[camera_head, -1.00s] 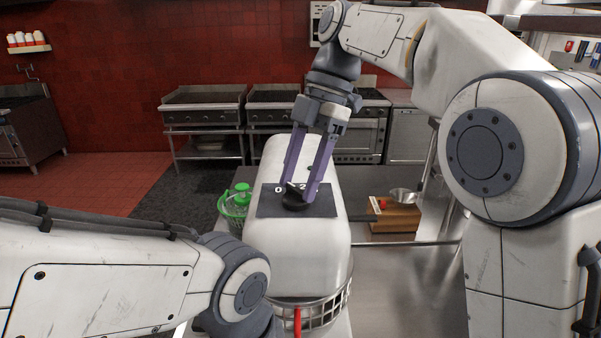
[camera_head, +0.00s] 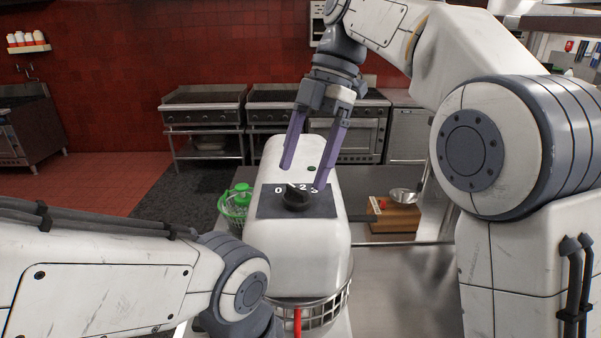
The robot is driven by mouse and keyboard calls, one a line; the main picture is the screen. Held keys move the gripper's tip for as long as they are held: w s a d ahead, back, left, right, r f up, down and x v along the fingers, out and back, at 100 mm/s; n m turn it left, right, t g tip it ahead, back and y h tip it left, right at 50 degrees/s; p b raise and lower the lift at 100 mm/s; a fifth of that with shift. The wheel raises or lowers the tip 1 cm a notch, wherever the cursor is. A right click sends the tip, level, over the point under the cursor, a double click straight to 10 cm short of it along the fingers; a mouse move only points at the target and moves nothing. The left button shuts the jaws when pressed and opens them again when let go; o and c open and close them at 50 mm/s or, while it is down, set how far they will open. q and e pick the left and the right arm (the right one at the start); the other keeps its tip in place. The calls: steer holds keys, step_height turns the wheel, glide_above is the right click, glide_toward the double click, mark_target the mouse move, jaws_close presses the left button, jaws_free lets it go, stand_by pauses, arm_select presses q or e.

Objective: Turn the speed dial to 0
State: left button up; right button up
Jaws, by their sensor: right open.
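The speed dial (camera_head: 296,199) is a black round knob on a dark panel (camera_head: 325,208) on top of a white mixer (camera_head: 290,255). White numbers 0, 2 and 3 show along the panel's far edge. The knob's raised ridge points to the far side, slightly left, between 0 and 2, and seems to cover the 1. My right gripper (camera_head: 302,175) is open and empty, its two purple fingers pointing down above and beyond the dial, apart from it. My left arm reaches in at lower left; its gripper is not visible.
A wire guard (camera_head: 322,314) with a red handle (camera_head: 297,321) is at the mixer's near end. The steel counter (camera_head: 400,285) at right is clear.

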arm_select(q)
steer(key=shift+r+p, duration=2.85)
steer(key=shift+r, duration=0.05)
arm_select(e)
steer(key=v, duration=0.8)
